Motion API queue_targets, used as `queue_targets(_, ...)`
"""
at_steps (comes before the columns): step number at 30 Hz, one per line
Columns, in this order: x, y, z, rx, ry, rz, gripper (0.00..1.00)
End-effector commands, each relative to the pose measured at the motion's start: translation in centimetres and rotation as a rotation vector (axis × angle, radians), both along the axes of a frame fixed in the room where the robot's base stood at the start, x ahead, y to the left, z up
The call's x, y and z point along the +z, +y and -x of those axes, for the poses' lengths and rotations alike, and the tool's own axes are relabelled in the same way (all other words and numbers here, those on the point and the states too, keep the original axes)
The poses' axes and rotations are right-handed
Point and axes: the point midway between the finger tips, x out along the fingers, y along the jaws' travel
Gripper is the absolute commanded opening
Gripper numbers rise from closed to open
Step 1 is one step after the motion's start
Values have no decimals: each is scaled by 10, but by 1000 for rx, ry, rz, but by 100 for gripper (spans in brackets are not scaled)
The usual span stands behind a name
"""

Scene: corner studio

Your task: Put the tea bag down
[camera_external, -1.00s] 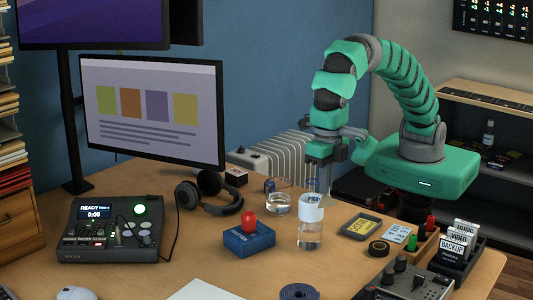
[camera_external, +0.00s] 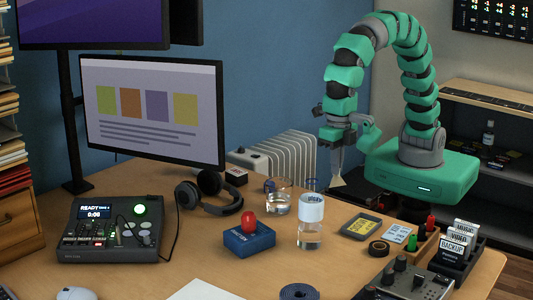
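My gripper (camera_external: 337,172) is in the air over the far right side of the desk, pointing down. A small pale, triangular tea bag (camera_external: 338,182) hangs at its fingertips, and the fingers look closed on it. The tea bag is above and behind the yellow-and-dark pad, to the right of the white-capped bottle, and clear of the desktop.
A blue box with a red knob (camera_external: 249,238) is nearer. A yellow-and-dark pad (camera_external: 361,227), black tape roll (camera_external: 379,248) and pen tray (camera_external: 418,246) lie right.

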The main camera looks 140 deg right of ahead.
Motion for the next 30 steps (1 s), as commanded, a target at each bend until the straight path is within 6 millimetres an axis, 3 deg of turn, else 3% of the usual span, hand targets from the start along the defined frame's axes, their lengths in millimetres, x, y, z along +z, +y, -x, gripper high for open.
queue_targets(15,-44,-29,123,-1,4,-1,0)
queue_targets(25,-76,-31,206,28,2,-1,0)
queue_targets(30,-88,-29,236,45,-1,0,0)
